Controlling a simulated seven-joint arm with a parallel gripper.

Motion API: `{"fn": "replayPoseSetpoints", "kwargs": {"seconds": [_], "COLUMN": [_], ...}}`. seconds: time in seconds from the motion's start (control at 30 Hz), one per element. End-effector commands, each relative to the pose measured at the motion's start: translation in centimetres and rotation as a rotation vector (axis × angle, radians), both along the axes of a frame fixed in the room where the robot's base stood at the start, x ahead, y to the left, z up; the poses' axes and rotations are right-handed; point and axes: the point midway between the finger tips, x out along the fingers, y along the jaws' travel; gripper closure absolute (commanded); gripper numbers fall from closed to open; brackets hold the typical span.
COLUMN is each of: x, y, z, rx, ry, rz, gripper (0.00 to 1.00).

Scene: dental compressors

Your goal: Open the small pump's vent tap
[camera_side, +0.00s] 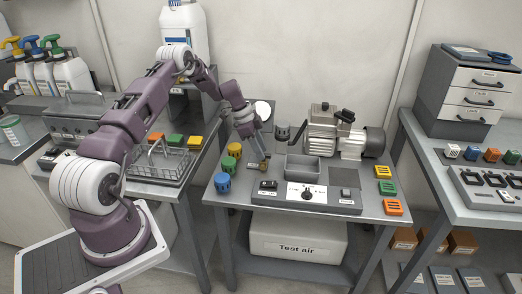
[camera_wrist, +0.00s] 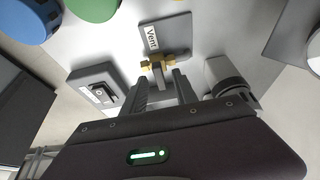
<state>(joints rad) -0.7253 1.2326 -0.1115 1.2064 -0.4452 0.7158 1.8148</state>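The vent tap is a small brass fitting (camera_wrist: 157,62) on a grey plate marked "Vent" (camera_wrist: 152,38) in the wrist view. In the side view it is a small brass spot (camera_side: 264,165) at the left front of the bench, partly hidden by my gripper. My gripper (camera_wrist: 161,84) is open, its two dark fingers pointing at the tap with a gap between them. The tap's lower part shows in line with that gap; I cannot tell whether either finger touches it. In the side view my gripper (camera_side: 259,153) is low over the tap.
A grey bin (camera_side: 303,168) and a metal pump (camera_side: 335,138) stand right.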

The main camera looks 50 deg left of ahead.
Motion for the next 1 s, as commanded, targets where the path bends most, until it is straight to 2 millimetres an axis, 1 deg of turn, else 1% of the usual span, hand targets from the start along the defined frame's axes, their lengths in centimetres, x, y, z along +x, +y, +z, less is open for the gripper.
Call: {"fn": "replayPoseSetpoints", "kwargs": {"seconds": [0.1, 0.27, 0.3, 0.37, 0.4, 0.47, 0.77, 1.0], "x": [0.16, 0.16, 0.15, 0.14, 0.14, 0.14, 0.12, 0.02], "y": [-0.15, -0.16, -0.16, -0.16, -0.16, -0.17, -0.19, -0.24], "z": [-0.45, -0.45, -0.44, -0.43, -0.43, -0.43, -0.41, -0.39], "rx": [0.002, 0.001, 0.001, 0.001, 0.001, 0.001, 0.0, -0.001], "ry": [0.0, 0.0, 0.0, 0.0, 0.0, 0.0, 0.0, 0.001], "rz": [-0.001, -0.001, -0.001, -0.001, -0.001, -0.001, 0.009, 0.098], "gripper": [0.65, 0.65, 0.69, 0.81, 0.89, 1.0, 1.0, 1.0]}}
